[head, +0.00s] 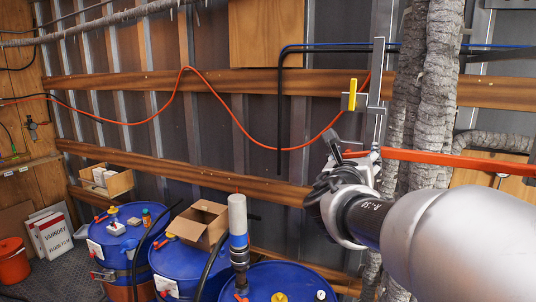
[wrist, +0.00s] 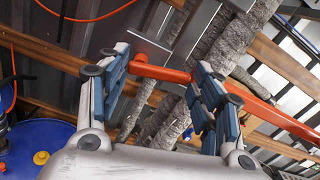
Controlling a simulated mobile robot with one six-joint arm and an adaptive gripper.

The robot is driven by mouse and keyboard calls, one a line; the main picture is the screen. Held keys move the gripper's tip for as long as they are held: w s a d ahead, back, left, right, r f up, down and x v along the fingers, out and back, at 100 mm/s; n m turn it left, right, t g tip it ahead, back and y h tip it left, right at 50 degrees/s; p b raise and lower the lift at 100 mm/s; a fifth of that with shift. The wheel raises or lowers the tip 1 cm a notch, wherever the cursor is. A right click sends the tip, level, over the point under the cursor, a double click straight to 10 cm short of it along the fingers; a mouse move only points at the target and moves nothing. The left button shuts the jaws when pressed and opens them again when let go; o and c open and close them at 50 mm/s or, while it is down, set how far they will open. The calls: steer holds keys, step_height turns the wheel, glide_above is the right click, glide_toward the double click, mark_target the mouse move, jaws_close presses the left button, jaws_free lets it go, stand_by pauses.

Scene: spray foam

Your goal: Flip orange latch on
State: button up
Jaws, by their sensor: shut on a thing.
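The orange latch (head: 440,157) is a long orange bar in front of the corrugated wall, running from my gripper to the right edge of the head view. In the wrist view the latch (wrist: 166,74) has a bent end between my two fingers and passes behind the right finger. My gripper (wrist: 161,60) is shut on the latch near that end, with its fingers still well apart. In the head view my gripper (head: 340,147) is at the bar's left end, below a grey bracket (head: 378,70). The exact finger contact is hidden.
Thick grey wrapped pipes (head: 437,80) stand behind the bar. Blue drums (head: 190,240), an open cardboard box (head: 202,221) and a white-topped tube (head: 238,215) stand lower left. A thin orange hose (head: 230,112) crosses the wall.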

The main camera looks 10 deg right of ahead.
steer(key=m+b, duration=0.1)
steer(key=b, duration=0.1)
steer(key=m+b, duration=0.1)
steer(key=b, duration=0.1)
steer(key=shift+f+m, duration=0.35)
steer(key=shift+m, duration=0.05)
steer(key=o, duration=1.1)
steer(key=shift+c, duration=0.2)
steer(key=shift+s, duration=0.1)
steer(key=v, duration=1.2)
